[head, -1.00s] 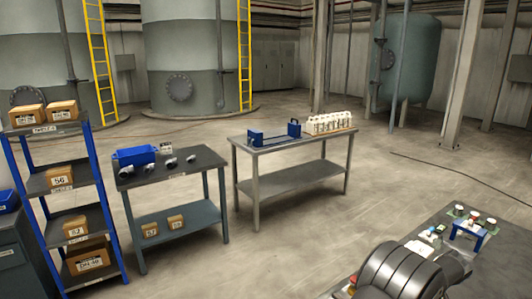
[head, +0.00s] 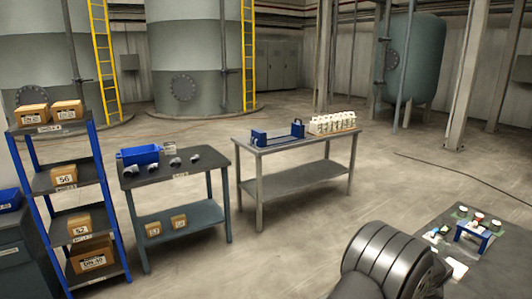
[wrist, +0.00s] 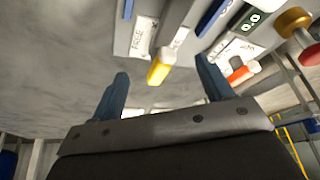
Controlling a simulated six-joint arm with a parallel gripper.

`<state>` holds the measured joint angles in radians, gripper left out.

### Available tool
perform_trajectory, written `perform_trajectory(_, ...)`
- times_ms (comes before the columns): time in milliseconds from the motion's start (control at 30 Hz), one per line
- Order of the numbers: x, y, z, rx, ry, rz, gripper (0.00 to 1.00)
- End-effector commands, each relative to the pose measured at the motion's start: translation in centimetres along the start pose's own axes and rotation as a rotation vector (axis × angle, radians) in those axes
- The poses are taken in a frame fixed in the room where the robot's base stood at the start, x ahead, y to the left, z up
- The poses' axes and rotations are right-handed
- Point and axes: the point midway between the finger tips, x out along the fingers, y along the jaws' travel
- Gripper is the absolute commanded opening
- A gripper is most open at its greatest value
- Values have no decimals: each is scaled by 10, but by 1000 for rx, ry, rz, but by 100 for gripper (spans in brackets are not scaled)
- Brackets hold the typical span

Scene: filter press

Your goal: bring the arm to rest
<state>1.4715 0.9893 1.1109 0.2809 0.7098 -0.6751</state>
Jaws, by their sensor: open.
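My gripper (wrist: 162,66) shows in the wrist view with its two blue-grey fingers apart. Nothing is between the fingers. Beyond them is a grey surface with white labels, a yellow-ended piece (wrist: 160,68) and an orange-ended piece (wrist: 243,72). The fingers look apart from these pieces, but the gap is hard to judge. In the head view my dark arm link fills the lower right, in front of the dark bench (head: 500,270). The gripper itself cannot be seen there.
The dark bench carries a blue stand (head: 474,233) and small coloured parts. A grey table (head: 300,175) holds a blue fixture (head: 277,135) and white bottles (head: 332,122). A workbench (head: 200,178) and a shelf rack (head: 65,180) stand left. Open floor lies between.

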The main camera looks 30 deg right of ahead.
Motion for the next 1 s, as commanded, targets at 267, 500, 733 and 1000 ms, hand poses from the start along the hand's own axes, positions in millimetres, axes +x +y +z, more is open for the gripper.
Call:
perform_trajectory(267, 0, -2, 0, 141, -1, 58, 73)
perform_trajectory(500, 1, -4, 0, 255, -1, 105, 73)
perform_trajectory(733, 1, -4, 0, 359, -1, 149, 73)
perform_trajectory(1000, 1, -5, -1, 444, -1, 184, 73)
